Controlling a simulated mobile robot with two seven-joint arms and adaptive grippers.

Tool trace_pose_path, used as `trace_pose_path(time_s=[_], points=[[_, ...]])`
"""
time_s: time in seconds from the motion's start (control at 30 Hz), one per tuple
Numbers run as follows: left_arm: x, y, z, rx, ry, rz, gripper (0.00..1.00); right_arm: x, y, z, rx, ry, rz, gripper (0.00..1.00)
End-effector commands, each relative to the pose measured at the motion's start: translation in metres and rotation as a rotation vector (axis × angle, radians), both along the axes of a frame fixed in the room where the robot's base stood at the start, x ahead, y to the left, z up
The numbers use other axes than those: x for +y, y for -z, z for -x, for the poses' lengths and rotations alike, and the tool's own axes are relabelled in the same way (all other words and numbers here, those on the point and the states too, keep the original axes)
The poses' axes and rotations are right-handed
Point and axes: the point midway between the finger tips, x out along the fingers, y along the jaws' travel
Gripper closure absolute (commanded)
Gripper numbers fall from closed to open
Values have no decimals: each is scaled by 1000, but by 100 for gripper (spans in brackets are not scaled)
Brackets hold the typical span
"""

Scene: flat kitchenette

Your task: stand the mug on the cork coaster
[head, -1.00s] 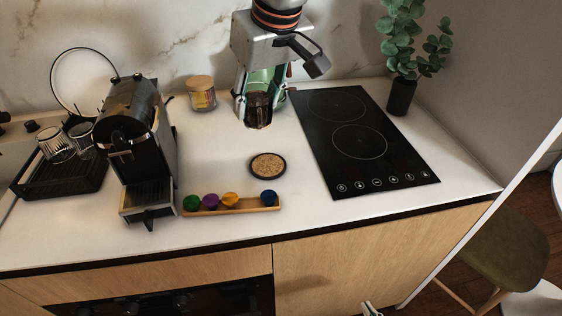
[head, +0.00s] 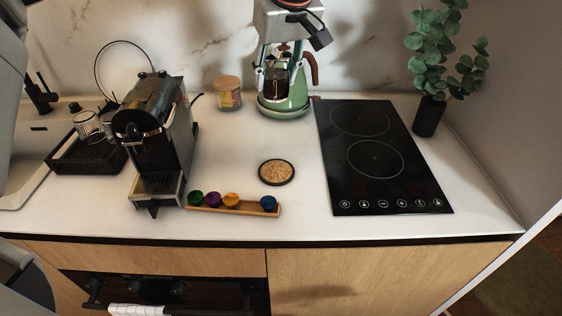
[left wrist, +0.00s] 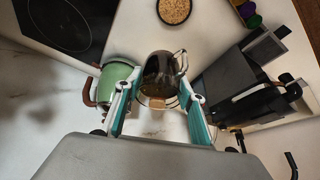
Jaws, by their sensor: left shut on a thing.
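The cork coaster (head: 276,172) is a round, dark-rimmed disc lying bare on the counter, nearer the front edge than the mug. It also shows at the top of the left wrist view (left wrist: 174,10). My right gripper is not in view.
The green kettle (head: 285,106) stands close behind the mug. A black hob (head: 380,160) lies right of the coaster, a coffee machine (head: 158,135) stands left, and a wooden capsule tray (head: 240,207) lies in front. A jar (head: 228,93) stands at the back. Counter around the coaster is clear.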

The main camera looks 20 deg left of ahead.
Motion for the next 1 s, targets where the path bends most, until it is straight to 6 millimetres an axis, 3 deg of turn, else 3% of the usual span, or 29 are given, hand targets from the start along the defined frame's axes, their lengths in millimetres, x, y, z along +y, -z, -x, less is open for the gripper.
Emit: trace_pose_path(time_s=[0.6,0.73,1.0], points=[[0,124,1,5,0,1,93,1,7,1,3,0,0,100],[0,141,1,4,1,1,93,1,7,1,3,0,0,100],[0,155,0,2,1,1,93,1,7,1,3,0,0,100]])
